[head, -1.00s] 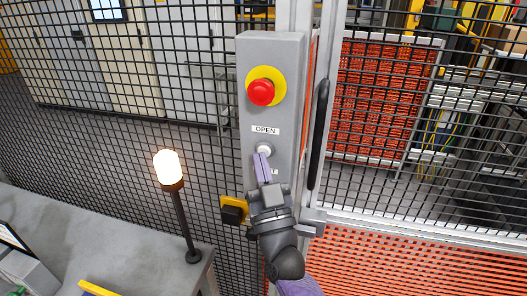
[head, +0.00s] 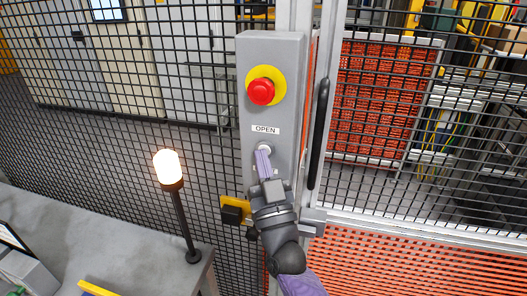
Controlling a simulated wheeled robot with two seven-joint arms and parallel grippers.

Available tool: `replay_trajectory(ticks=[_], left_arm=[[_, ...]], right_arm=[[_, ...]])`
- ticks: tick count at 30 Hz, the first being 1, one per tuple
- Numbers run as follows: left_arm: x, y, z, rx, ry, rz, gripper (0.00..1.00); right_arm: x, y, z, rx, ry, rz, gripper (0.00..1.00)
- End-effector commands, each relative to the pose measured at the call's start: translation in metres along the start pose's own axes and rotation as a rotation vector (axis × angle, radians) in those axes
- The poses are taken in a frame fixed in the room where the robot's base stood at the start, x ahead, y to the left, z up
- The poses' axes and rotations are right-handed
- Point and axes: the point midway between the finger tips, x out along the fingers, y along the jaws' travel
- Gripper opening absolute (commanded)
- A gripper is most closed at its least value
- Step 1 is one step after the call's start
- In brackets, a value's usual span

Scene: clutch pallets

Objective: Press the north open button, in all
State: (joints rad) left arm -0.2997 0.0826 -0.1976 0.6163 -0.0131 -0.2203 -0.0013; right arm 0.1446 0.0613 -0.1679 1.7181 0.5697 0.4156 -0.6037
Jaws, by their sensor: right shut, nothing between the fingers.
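The open button (head: 264,148) is a small white round button in a grey ring, under a label (head: 265,130) reading OPEN. It sits on a tall grey control box (head: 285,110) on the fence post. My right gripper (head: 263,152) is shut and empty. Its fingertips lie over the lower part of the button; whether they touch it or press it in, I cannot tell. A second label below the button is mostly hidden behind the fingers. My left gripper is not in view.
A red emergency stop (head: 261,91) on a yellow disc sits above the label. A black door handle (head: 319,135) stands upright just right of the box. A lit lamp (head: 167,168) stands on a grey table (head: 130,236) at left. Black mesh fence surrounds the box.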

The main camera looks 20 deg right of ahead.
Motion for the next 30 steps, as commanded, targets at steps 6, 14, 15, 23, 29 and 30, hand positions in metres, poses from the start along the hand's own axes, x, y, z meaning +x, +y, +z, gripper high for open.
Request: replay_trajectory(ticks=[6, 14, 15, 23, 29, 30], left_arm=[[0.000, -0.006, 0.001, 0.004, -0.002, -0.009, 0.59], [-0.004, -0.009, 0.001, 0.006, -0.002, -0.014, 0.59], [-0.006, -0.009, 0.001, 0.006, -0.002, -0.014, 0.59], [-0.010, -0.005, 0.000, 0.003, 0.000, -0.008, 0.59], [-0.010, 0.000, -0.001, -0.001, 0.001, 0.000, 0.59], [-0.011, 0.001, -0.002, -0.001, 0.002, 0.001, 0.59]], right_arm=[[0.000, 0.000, 0.000, 0.000, 0.000, 0.000, 0.00], [-0.003, -0.003, -0.003, 0.001, -0.001, 0.000, 0.00], [-0.004, -0.004, -0.004, 0.002, -0.002, 0.000, 0.00], [-0.012, -0.009, -0.009, 0.001, 0.000, 0.000, 0.00], [-0.013, -0.009, -0.009, 0.001, 0.000, 0.000, 0.00], [-0.014, -0.010, -0.010, 0.001, -0.001, 0.000, 0.00]])
